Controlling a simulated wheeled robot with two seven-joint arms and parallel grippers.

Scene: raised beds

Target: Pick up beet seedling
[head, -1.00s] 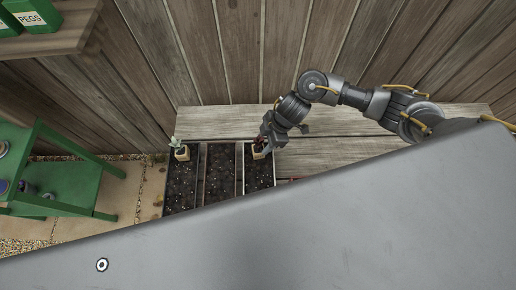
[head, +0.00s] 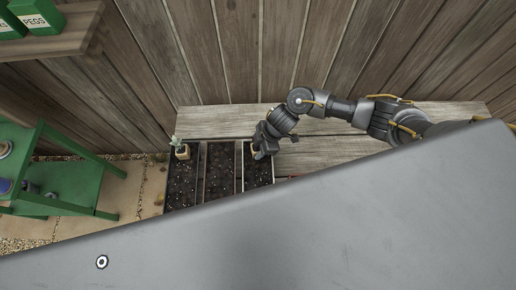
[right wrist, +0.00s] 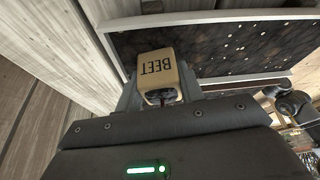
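The beet seedling's tan pot (right wrist: 159,72), marked BEET, shows upside down in the right wrist view. A small dark red bit of the plant shows at its near side; the rest is hidden. In the head view the pot (head: 257,155) stands at the back of the right-hand soil strip, mostly covered by my right gripper (head: 265,146). In the right wrist view the fingers of my right gripper (right wrist: 160,88) flank the pot closely on both sides. I cannot tell whether they press on it.
A second pot with a pale green seedling (head: 181,150) stands at the back of the left soil strip. The planter (head: 240,182) has several dark soil strips. Bare wooden boards (head: 345,150) lie to its right. A plank wall rises behind; a green stand (head: 75,185) is at left.

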